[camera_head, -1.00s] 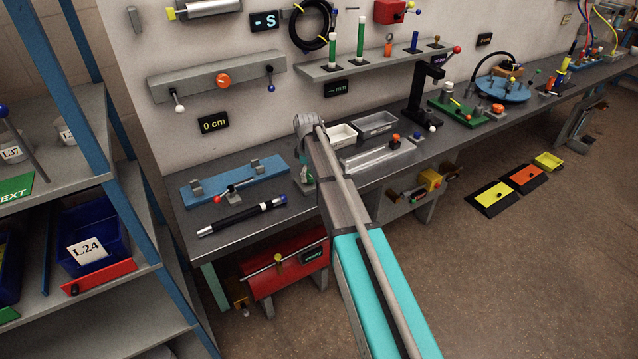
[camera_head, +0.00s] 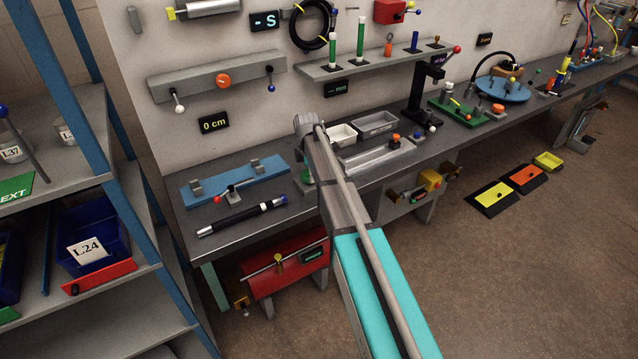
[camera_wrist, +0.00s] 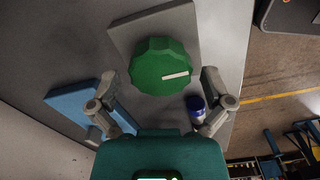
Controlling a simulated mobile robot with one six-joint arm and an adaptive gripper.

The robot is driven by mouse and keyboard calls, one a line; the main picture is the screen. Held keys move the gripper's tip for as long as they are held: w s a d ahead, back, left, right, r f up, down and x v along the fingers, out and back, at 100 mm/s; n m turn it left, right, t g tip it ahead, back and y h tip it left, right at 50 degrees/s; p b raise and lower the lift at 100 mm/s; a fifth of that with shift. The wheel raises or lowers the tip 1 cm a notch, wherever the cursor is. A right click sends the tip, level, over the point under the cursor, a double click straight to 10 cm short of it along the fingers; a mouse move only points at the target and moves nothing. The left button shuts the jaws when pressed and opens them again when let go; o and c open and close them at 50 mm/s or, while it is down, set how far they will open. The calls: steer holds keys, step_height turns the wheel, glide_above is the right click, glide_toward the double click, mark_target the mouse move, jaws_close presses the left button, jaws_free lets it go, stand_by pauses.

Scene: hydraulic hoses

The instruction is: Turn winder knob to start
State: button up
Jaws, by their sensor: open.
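The green winder knob (camera_wrist: 162,64), with a white pointer line aimed right, sits on a grey plate (camera_wrist: 122,37) in the wrist view. My gripper (camera_wrist: 160,92) is open, with one finger to the lower left and one to the lower right of the knob. I see nothing between the fingers except the lower part of the knob's view, and I cannot tell whether they touch it. In the head view the green knob (camera_head: 305,183) is mostly hidden behind my arm, and my gripper's fingers are hidden.
A blue plate with clamps (camera_head: 237,182) and a black-and-white hose (camera_head: 243,216) lie to the left on the bench. White and grey trays (camera_head: 375,123) lie to the right. A blue hose end (camera_wrist: 196,108) is beside my right finger.

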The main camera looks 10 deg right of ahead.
mark_target(309, 173)
steer(key=shift+n, duration=0.6)
steer(key=shift+r+p, duration=0.55)
step_height(309, 173, up, 13)
steer(key=p, duration=1.3)
steer(key=s+f+m+b, duration=0.3)
steer(key=s+m, duration=0.2)
steer(key=s, duration=0.2)
steer(key=s+f+m+b, duration=0.3)
steer(key=s+m, duration=0.1)
steer(key=s, duration=0.3)
steer(key=shift+s+f+m, duration=0.15)
steer(key=shift+m, duration=0.25)
steer(key=s+m, duration=1)
steer(key=s, duration=0.5)
